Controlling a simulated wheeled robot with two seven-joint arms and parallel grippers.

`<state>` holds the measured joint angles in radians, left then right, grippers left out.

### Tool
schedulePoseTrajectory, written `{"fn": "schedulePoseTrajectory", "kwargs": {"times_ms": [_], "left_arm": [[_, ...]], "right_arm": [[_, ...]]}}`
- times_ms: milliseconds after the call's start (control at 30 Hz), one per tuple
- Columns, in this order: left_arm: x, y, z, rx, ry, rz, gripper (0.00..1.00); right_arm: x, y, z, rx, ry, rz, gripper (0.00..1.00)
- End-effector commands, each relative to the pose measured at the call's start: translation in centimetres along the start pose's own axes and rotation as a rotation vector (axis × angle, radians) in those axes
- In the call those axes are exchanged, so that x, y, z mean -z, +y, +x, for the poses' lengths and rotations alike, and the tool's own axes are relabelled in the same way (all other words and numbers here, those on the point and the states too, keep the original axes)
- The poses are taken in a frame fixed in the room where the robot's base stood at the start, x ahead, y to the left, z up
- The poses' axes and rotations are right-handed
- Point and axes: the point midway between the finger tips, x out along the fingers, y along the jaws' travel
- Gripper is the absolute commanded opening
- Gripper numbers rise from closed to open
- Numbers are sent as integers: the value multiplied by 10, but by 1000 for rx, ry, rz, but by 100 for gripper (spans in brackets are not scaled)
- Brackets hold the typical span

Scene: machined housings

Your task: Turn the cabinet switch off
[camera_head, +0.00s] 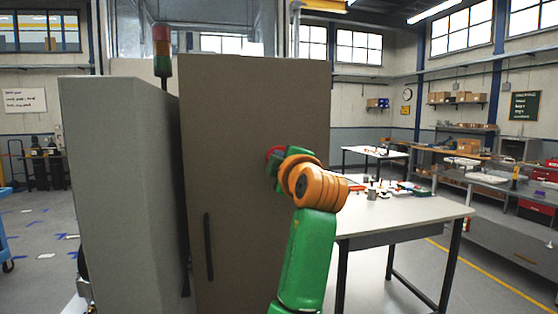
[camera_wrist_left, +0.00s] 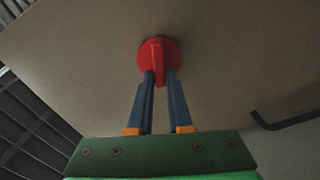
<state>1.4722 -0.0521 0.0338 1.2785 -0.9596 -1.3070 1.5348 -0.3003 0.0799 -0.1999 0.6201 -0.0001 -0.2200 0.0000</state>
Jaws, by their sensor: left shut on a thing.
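The cabinet (camera_head: 240,110) stands tall and grey-brown in the middle of the head view. A red rotary switch (camera_wrist_left: 158,50) with a raised grip bar sits on its front; in the wrist view the bar points toward my gripper. In the head view only a red edge of the switch (camera_head: 273,151) shows, the rest hidden by my wrist. My left gripper (camera_wrist_left: 160,78) has its two dark fingers on either side of the grip bar, shut on it. In the head view my left gripper (camera_head: 278,162) is at the cabinet face, mostly hidden behind the orange wrist. My right gripper is not in view.
A long dark door handle (camera_head: 209,247) is lower left on the cabinet front; a dark bar (camera_wrist_left: 285,121) shows at the right of the wrist view. A light grey panel (camera_head: 120,190) stands left of the cabinet. A table (camera_head: 415,207) with small parts stands right, close to my arm.

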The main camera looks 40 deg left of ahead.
Motion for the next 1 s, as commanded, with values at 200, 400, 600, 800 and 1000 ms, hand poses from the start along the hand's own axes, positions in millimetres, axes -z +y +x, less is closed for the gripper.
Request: {"fn": "schedulePoseTrajectory", "kwargs": {"times_ms": [200, 400, 600, 800, 1000], "left_arm": [[0, -2, 0, 1, -1, -158, 0], [-1, -4, 0, 1, -1, -262, 0], [-1, -4, 0, 0, -1, -322, 0], [-1, -5, 0, 1, -1, -344, 0], [-1, -5, 0, 1, -1, -347, 0]], "right_arm": [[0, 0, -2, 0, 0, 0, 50], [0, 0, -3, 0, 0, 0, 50], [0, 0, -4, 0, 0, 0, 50], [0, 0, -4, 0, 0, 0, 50], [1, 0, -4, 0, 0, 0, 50]]}}
